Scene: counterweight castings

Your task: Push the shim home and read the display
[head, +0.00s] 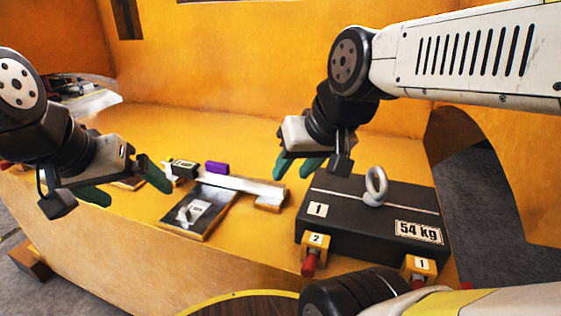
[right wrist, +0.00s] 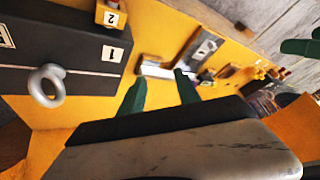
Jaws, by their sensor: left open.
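A small gauge with a greenish display (head: 183,165) stands at the left end of a silver bar (head: 240,186); its reading is too small to make out. A purple block (head: 217,168) lies just behind the bar. A dark plate with a pale label (head: 184,222) lies in front of the bar. I cannot tell for sure which piece is the shim. My left gripper (head: 125,185) is open and empty, left of the gauge. My right gripper (head: 295,172) is open and empty above the bar's right end; its spread green fingers show in the right wrist view (right wrist: 158,90).
A black casting marked 54 kg (head: 345,222) with a ring bolt (head: 376,186) sits at the right. Yellow blocks labelled 2 (head: 316,242) and 1 (head: 421,266) stand at its front edge. A yellow wall (head: 250,60) rises behind. The surface between plate and casting is clear.

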